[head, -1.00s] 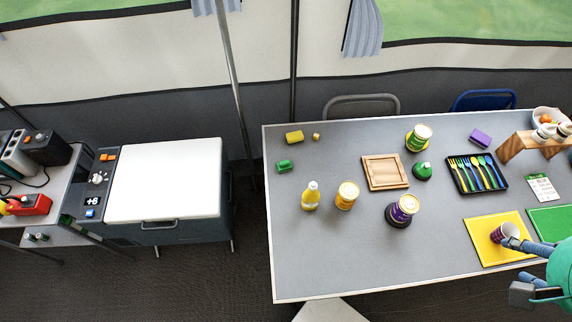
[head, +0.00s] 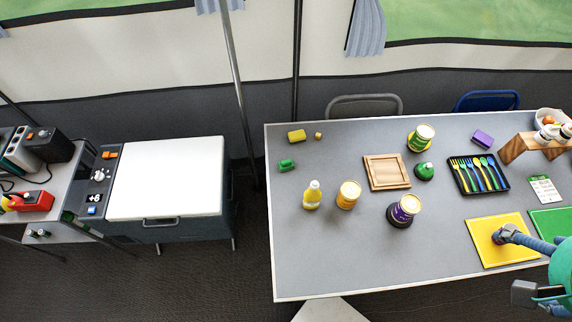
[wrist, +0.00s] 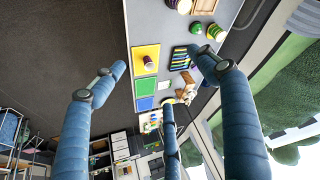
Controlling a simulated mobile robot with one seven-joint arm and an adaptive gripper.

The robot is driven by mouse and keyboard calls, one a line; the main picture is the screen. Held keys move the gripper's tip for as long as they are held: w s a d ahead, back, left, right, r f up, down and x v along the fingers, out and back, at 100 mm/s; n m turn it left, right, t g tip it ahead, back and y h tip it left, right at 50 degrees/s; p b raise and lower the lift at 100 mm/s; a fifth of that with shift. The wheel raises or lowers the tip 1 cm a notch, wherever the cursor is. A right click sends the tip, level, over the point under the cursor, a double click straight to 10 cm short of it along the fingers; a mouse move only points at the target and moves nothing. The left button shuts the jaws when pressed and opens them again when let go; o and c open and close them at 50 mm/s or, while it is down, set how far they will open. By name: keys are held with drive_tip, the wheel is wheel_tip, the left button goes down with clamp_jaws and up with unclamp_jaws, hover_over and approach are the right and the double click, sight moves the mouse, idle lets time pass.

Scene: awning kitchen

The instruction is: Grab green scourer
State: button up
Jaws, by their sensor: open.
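The green scourer (head: 286,165) is a small green block lying at the left end of the grey table (head: 330,255) in the head view. It is not discernible in the wrist view. My gripper (head: 522,243) is at the table's front right in the head view, far from the scourer, with a blue finger over the yellow mat (head: 485,254). In the wrist view my gripper (wrist: 163,75) has its blue fingers spread wide, with nothing between them.
A yellow sponge (head: 297,136) and small yellow piece (head: 318,136) lie behind the scourer. A yellow bottle (head: 312,196), jars and wooden tray (head: 387,172) stand between it and my gripper. A cup (wrist: 150,63) stands on the yellow mat. The table's front left is clear.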

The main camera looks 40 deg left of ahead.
drive_tip(key=w+a+n+g+y+p, duration=0.1)
drive_tip(key=w+a+n+g, duration=0.15)
drive_tip(key=w+a, duration=1.15)
drive_tip(key=w+a+f+n, duration=0.1)
drive_tip(key=w+a+f, duration=0.2)
drive_tip(key=a, duration=0.3)
drive_tip(key=w+a+f+n+p, duration=0.1)
drive_tip(key=w+a+f, duration=0.2)
drive_tip(key=a, duration=0.2)
drive_tip(key=w+a+f+n, duration=0.2)
drive_tip(key=w+a+f, duration=0.1)
drive_tip(key=a, duration=0.3)
drive_tip(key=n+g+h+p, duration=0.1)
drive_tip(key=n+g+p, duration=0.15)
drive_tip(key=n, duration=0.25)
hover_over(285, 161)
wheel_tip(285, 161, down, 33)
drive_tip(key=shift+s+r+g, duration=0.1)
drive_tip(key=shift+r+g, duration=0.1)
drive_tip(key=shift+g, duration=0.1)
drive_tip(key=shift+f, duration=0.1)
drive_tip(key=shift+f+b, duration=0.55)
drive_tip(key=shift+f, duration=3.65)
